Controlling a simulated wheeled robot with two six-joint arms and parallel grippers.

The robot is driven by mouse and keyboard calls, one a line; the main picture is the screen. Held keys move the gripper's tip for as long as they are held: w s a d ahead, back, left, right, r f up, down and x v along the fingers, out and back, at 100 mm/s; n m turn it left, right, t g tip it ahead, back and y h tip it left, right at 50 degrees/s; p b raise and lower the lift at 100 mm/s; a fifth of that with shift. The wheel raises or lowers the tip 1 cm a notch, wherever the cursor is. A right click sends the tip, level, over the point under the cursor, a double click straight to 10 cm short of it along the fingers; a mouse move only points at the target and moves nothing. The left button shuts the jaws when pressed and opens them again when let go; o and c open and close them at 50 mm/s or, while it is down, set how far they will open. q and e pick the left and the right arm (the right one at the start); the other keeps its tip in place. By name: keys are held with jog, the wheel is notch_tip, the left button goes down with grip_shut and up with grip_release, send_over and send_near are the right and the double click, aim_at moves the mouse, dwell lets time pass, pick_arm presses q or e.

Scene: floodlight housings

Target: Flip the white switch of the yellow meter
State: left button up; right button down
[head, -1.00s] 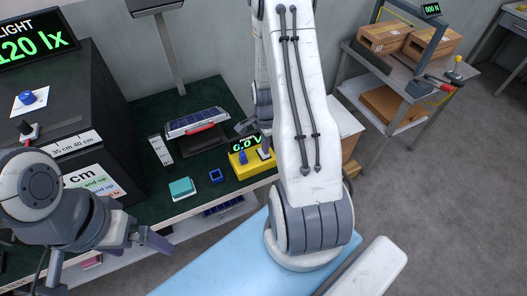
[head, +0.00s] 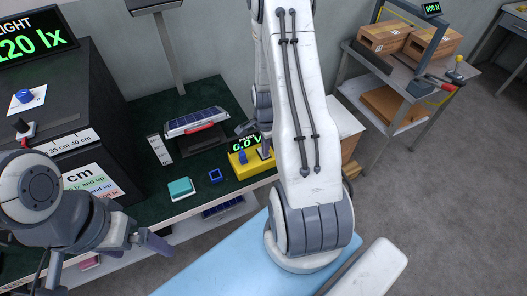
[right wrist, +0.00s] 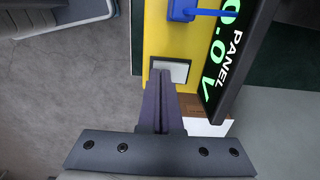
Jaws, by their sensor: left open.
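The yellow meter (head: 240,169) stands at the right front of the green-topped bench, with a black display reading 0.0 V. In the right wrist view the meter (right wrist: 155,40) shows its white switch (right wrist: 172,70) in a dark frame. My right gripper (right wrist: 160,108) is shut and empty, its fingertips right at the near edge of the switch and partly covering it. Whether they touch it, I cannot tell. In the head view my right arm partly hides the meter's right end. My left gripper (head: 108,256) is open and empty, in front of the bench at lower left.
A blue plug with a lead (right wrist: 183,10) sits on the meter beyond the switch. A solar panel (head: 197,121), a teal block (head: 181,188) and a small blue frame (head: 216,175) are on the bench left of the meter. A black housing (head: 75,120) stands at left.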

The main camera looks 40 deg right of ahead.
notch_tip(320, 180, up, 7)
jog(key=p, duration=0.6)
jog(key=shift+f, duration=0.1)
dwell(0.3)
dwell(0.3)
